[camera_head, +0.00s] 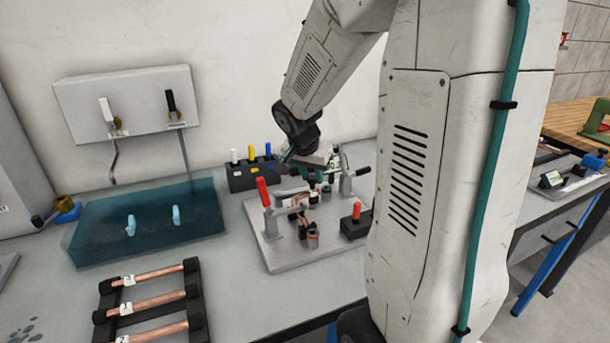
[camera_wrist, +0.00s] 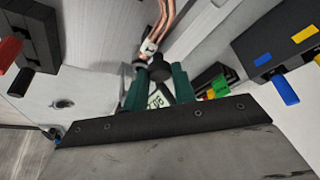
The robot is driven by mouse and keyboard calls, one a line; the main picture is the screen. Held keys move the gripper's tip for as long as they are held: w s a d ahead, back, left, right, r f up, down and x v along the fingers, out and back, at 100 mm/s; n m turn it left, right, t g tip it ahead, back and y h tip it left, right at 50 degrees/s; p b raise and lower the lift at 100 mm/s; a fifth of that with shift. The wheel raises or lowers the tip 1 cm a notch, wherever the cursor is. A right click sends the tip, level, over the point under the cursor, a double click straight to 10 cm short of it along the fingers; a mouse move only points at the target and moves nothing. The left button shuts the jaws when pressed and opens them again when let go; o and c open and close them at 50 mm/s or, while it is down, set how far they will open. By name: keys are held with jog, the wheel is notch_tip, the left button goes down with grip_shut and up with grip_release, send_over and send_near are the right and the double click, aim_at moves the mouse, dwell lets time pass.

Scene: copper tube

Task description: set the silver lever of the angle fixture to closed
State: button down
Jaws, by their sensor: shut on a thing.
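The fixture stands on a light grey plate (camera_head: 275,258) on the bench in the head view. A silver lever-like clamp part with a black grip (camera_head: 361,171) is at its right. A red-handled clamp (camera_head: 263,194) is at its left. My gripper (camera_head: 312,178) is low over the back middle of the plate. In the wrist view its teal fingers (camera_wrist: 160,80) are shut on a dark, round-ended piece (camera_wrist: 157,69). I cannot tell whether this piece belongs to the silver lever. Bent copper tube (camera_wrist: 168,25) shows just beyond it.
A black block with white, yellow and blue pegs (camera_head: 252,172) stands behind the plate. A red-handled black block (camera_head: 355,222) is at its right. A teal tray (camera_head: 85,237) and a rack of copper tubes (camera_head: 152,303) are left. My arm hides the right side.

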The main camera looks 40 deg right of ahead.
jog(key=c, duration=1.1)
grip_release()
jog(key=shift+c, duration=0.2)
jog(key=shift+r, duration=0.1)
jog(key=v, duration=0.7)
jog(key=shift+a+r, duration=0.15)
jog(key=shift+r, duration=0.15)
